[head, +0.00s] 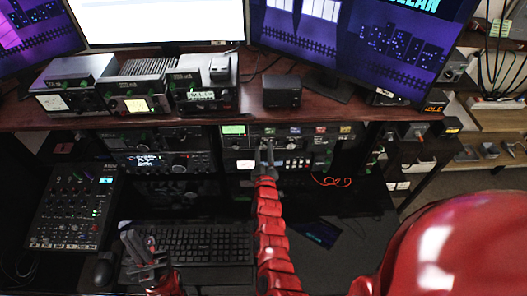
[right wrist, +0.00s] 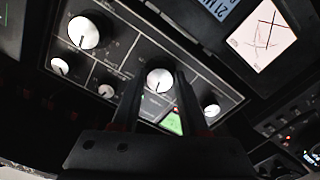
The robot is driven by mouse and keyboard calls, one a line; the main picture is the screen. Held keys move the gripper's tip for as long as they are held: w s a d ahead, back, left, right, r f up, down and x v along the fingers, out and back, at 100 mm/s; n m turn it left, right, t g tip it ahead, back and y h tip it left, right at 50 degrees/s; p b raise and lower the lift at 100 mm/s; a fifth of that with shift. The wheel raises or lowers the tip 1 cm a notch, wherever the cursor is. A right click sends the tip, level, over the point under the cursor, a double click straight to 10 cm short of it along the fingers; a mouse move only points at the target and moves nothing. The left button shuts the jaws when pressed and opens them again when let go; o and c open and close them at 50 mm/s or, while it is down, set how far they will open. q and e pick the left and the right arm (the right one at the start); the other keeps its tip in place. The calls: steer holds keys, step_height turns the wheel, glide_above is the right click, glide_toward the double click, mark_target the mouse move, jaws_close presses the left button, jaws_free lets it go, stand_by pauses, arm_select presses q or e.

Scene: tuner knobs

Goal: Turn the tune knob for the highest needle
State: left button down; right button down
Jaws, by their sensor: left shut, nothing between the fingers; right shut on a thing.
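In the right wrist view, the fingers of my right gripper (right wrist: 158,98) are closed around a round knob with a pale face (right wrist: 159,79). I cannot read its label. The dark panel holds other pale knobs, a large one (right wrist: 83,33) among them. A white meter (right wrist: 262,36) shows two thin dark needles that cross. In the head view, my right gripper (head: 267,153) reaches the equipment under the desk, beside a small white meter (head: 245,164); the held knob is hidden there. My left gripper (head: 143,251) is shut and empty over the keyboard's left end.
The keyboard (head: 200,245) and a mixer (head: 72,212) lie in front. Radio units (head: 135,98) stand on the dark red desk (head: 290,117) below several monitors. A small green-lit panel (right wrist: 172,122) sits close to the right gripper's fingers.

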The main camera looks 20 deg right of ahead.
steer(key=shift+n, duration=0.6)
steer(key=shift+c, duration=2.1)
jaws_free()
steer(key=shift+s, duration=0.1)
steer(key=shift+s+a+b, duration=0.1)
steer(key=shift+s+b, duration=0.15)
steer(key=shift+b, duration=0.1)
steer(key=b+v, duration=0.3)
steer(key=v, duration=1.3)
steer(key=shift+s, duration=0.35)
